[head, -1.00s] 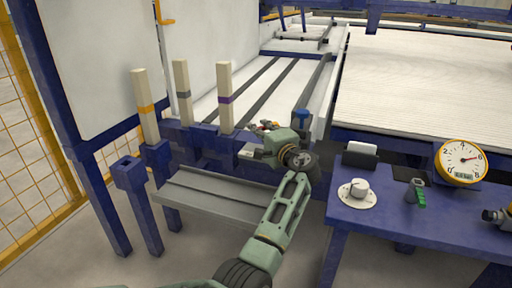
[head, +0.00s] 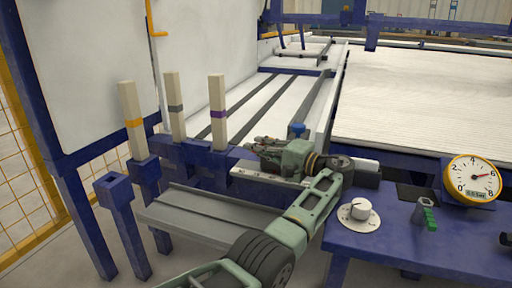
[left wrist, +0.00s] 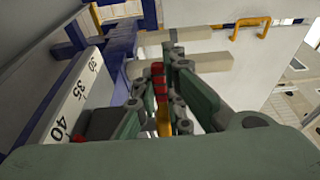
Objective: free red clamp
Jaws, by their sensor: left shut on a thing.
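The red clamp shows as a small red part (left wrist: 158,82) between the fingers in the left wrist view, with a yellow piece just below it. My left gripper (left wrist: 168,85) is shut on it; the fingers hide most of it. In the head view my left gripper (head: 262,146) is over a pale scale rail (head: 262,178) behind the grey trough. The rail also shows in the left wrist view with the printed marks 30, 35 and 40. The clamp cannot be made out clearly in the head view. My right gripper is not in view.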

